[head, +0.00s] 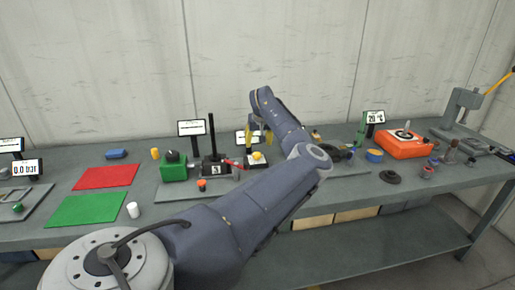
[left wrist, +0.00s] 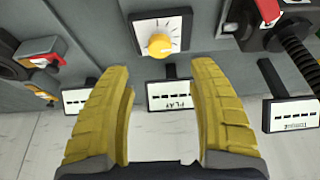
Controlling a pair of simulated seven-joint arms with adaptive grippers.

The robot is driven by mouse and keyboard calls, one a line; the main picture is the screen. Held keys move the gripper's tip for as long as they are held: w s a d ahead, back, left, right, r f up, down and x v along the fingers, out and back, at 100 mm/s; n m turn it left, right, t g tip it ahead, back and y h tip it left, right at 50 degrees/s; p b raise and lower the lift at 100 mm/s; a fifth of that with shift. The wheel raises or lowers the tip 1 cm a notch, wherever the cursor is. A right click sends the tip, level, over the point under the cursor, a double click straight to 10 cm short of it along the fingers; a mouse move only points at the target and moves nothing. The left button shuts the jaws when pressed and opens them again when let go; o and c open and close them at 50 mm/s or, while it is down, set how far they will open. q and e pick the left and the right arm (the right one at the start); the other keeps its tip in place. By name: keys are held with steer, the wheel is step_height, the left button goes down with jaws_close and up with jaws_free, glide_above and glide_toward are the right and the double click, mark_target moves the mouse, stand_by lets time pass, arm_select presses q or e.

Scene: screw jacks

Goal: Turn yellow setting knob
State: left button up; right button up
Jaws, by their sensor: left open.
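The yellow setting knob (head: 257,156) sits on a small box with a white dial face, on the workbench just right of the middle jack. In the left wrist view the knob (left wrist: 160,45) is round, on a square white dial (left wrist: 172,27) with dark marks around it. My left gripper (head: 261,132) is above the knob in the head view. In the left wrist view its two yellow fingers (left wrist: 160,82) are open and wide apart, with nothing between their tips. The knob shows beyond the fingertips, roughly centred between them and apart from them. My right gripper is in neither view.
A black device with a red part (head: 216,166) stands left of the knob, beside a green block (head: 174,172). Small label stands (left wrist: 168,95) are close to the dial. An orange box (head: 403,145) is further right. Red (head: 106,178) and green (head: 86,210) mats lie left.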

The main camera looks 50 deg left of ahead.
arm_select(q)
steer(key=shift+v, duration=1.2)
steer(key=shift+w, duration=0.15)
